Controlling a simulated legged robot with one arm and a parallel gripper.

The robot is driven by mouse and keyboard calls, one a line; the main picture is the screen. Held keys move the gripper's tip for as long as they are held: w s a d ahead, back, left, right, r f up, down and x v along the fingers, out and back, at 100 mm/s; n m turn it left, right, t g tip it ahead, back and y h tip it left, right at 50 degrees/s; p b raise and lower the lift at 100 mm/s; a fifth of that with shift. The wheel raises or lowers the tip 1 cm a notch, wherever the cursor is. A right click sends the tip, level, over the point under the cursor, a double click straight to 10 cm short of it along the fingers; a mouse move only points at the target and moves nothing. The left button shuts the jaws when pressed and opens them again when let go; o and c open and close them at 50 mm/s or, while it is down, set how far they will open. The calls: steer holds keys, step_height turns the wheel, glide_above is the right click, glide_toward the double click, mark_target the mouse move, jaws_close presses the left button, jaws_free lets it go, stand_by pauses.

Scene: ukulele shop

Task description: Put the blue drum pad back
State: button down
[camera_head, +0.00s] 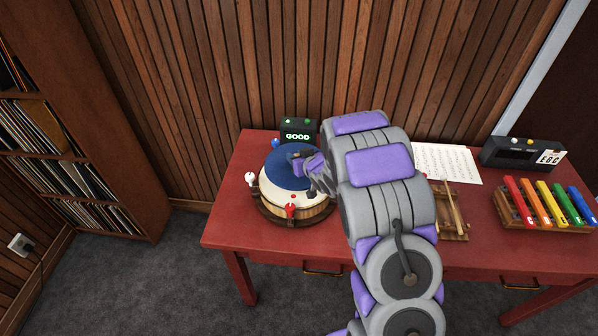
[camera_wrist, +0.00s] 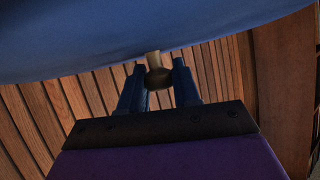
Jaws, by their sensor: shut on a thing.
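The blue drum pad (camera_head: 284,172) is a round blue disc over the top of the drum (camera_head: 283,203) at the left of the red table. The drum's cream top shows in front of the pad. In the wrist view the pad (camera_wrist: 130,32) fills the top as a broad blue surface. I cannot tell whether the pad rests flat on the drum or is raised.
Sheet music (camera_head: 447,163), sticks (camera_head: 454,209), a colored xylophone (camera_head: 546,207) and a dark device (camera_head: 516,152) lie right. My arm hides the table's middle.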

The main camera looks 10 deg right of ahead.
steer(key=shift+d+f, duration=0.25)
steer(key=shift+f, duration=0.85)
steer(key=f, duration=0.1)
steer(key=a+f+b, duration=0.1)
steer(key=f, duration=0.1)
steer(key=shift+a+f, duration=0.2)
steer(key=shift+d+r, duration=0.1)
steer(key=shift+r, duration=0.05)
